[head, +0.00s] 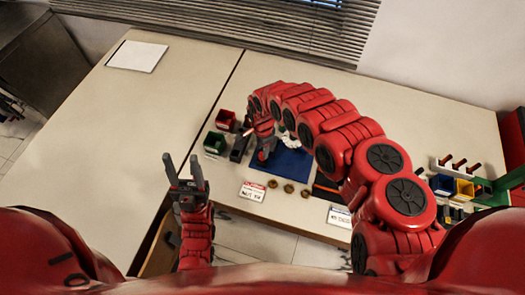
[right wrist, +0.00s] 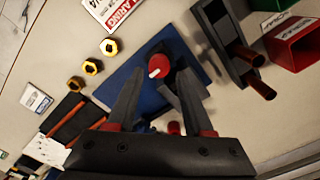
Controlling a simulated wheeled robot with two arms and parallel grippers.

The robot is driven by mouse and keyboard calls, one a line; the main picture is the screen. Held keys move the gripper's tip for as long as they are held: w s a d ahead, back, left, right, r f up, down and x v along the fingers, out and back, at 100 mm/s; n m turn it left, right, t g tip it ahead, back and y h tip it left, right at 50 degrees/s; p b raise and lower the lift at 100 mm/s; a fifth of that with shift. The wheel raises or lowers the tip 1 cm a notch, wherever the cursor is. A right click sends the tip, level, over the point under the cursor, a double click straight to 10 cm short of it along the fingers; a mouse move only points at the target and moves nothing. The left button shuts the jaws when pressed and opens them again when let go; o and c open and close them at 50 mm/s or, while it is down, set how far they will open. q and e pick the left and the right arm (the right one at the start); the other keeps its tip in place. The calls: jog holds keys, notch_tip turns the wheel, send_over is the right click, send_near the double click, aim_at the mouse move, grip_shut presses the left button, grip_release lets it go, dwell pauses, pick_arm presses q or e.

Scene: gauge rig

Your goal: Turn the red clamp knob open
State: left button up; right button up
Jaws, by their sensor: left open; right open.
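The red clamp knob (right wrist: 162,66), with a white mark on it, shows in the right wrist view beyond my fingertips, roughly between them. It stands over the blue plate (right wrist: 190,62). My right gripper (right wrist: 154,80) is open, its two dark fingers apart and pointing toward the knob; I cannot tell whether a finger touches it. In the head view my right gripper (head: 264,148) is over the left side of the blue plate (head: 293,168) and the knob cannot be made out there. My left gripper (head: 187,176) is open and empty near the table's front edge.
A red bin (head: 225,120) and a green bin (head: 214,142) stand left of the plate. Several brass nuts (head: 288,188) and a label card (head: 252,191) lie in front. More bins (head: 441,184) stand at the right. The left table is clear except for a white sheet (head: 137,56).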

jog(key=shift+a+f, duration=0.1)
jog(key=shift+f, duration=1.6)
grip_shut()
